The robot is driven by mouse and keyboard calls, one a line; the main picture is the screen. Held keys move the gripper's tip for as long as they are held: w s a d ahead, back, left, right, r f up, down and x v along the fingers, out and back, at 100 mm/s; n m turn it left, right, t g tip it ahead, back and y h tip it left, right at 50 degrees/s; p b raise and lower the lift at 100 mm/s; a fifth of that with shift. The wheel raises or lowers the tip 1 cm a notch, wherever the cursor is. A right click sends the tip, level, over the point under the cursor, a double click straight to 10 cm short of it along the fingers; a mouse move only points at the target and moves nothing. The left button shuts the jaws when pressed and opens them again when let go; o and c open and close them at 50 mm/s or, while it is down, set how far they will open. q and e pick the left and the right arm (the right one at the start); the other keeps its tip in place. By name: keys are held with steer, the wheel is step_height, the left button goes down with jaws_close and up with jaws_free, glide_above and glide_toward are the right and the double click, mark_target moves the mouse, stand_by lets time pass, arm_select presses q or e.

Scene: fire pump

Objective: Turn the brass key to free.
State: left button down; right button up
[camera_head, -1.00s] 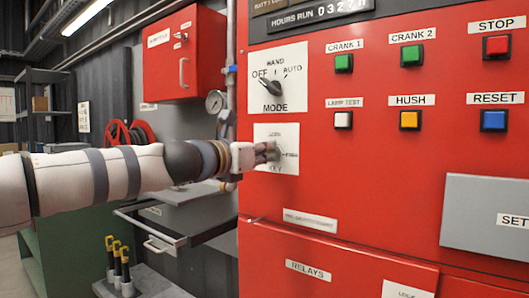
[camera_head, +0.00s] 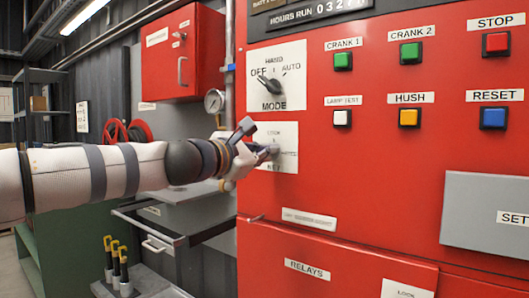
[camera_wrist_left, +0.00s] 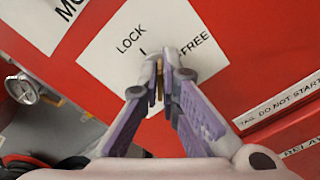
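The brass key (camera_wrist_left: 158,88) shows as a thin brass sliver between my left gripper's fingertips in the left wrist view. It is in a white plate (camera_wrist_left: 110,60) marked LOCK and FREE on the red panel. In the head view the same plate (camera_head: 289,136) is partly behind my left gripper (camera_head: 268,151), whose fingers cover the key. My left gripper also shows in the left wrist view (camera_wrist_left: 164,82), shut on the key, with the plate tilted in that picture. The key's exact angle between the marks is hard to tell. My right gripper is not in view.
The MODE switch (camera_head: 271,85) is just above the key plate. Buttons, including a red STOP button (camera_head: 496,43), are to the right. A gauge (camera_head: 214,101) and a pull-out shelf (camera_head: 150,228) are to the left of the panel.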

arm_select(q)
steer(key=shift+s+d+f+m+b, duration=0.15)
steer(key=shift+m+b, duration=0.1)
steer(key=shift+m, duration=2.2)
steer(key=shift+w+a+f+m+b, duration=0.1)
steer(key=shift+m+b, duration=0.1)
steer(key=shift+m, duration=2.25)
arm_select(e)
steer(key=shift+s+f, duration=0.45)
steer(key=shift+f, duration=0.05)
arm_select(q)
steer(key=c, duration=1.8)
jaws_free()
steer(key=v, duration=1.2)
steer(key=shift+s, duration=0.1)
